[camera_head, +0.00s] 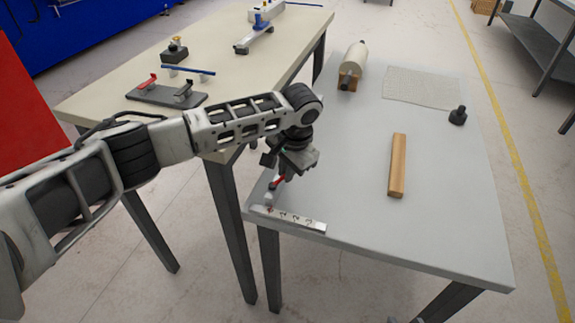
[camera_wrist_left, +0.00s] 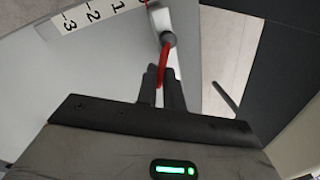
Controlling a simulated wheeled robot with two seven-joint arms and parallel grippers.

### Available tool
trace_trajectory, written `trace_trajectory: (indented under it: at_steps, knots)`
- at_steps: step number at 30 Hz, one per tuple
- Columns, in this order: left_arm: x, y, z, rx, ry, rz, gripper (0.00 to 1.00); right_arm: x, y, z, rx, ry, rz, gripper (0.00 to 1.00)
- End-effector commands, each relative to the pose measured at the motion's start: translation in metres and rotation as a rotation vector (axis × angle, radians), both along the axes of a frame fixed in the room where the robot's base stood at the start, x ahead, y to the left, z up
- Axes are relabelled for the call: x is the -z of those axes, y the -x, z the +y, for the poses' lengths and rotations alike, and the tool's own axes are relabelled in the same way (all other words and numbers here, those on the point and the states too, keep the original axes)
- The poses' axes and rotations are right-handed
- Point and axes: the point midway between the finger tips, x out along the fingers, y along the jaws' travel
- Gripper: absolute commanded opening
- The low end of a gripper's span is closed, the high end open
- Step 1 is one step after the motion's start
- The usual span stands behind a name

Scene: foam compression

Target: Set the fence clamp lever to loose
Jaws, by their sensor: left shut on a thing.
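The red clamp lever (camera_head: 277,182) is at the near left corner of the grey table (camera_head: 350,220). In the left wrist view the red lever (camera_wrist_left: 165,52) runs from a grey rounded clamp piece (camera_wrist_left: 167,39) down between my fingers. A white scale strip (camera_head: 290,219) with numbers lies by the table's near edge; its marks 1, 2, 3 show in the left wrist view (camera_wrist_left: 92,14). My left gripper (camera_head: 282,176) is shut on the red lever, also in the left wrist view (camera_wrist_left: 164,75). The fingers hide the lever's end. My right gripper is not in view.
A wooden bar (camera_head: 398,165), a black knob-like weight (camera_head: 457,115), a mesh sheet (camera_head: 422,87) and a pale roll (camera_head: 357,58) lie on the grey table. A beige table (camera_head: 225,60) with several fixtures adjoins on the left. The grey table's near middle is clear.

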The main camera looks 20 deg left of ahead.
Motion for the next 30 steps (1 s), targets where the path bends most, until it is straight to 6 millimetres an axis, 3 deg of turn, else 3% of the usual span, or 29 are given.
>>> trace_trajectory:
  at_steps: [1,6,18,30]
  knots:
    - [-0.005,0.0,0.0,-0.033,0.0,0.006,0.0,-0.01,-0.001,0.0,-0.001,0.007,-0.001,0.36]
    - [-0.005,-0.002,0.004,-0.163,0.001,0.007,0.0,-0.02,-0.003,-0.003,-0.008,0.042,0.006,0.36]
    - [-0.002,-0.006,0.015,-0.442,0.0,0.005,0.0,-0.023,0.002,-0.01,-0.028,0.099,0.033,0.36]
    - [0.0,-0.008,0.02,-0.553,-0.002,0.002,0.0,-0.026,0.001,-0.011,-0.019,0.098,0.031,0.36]
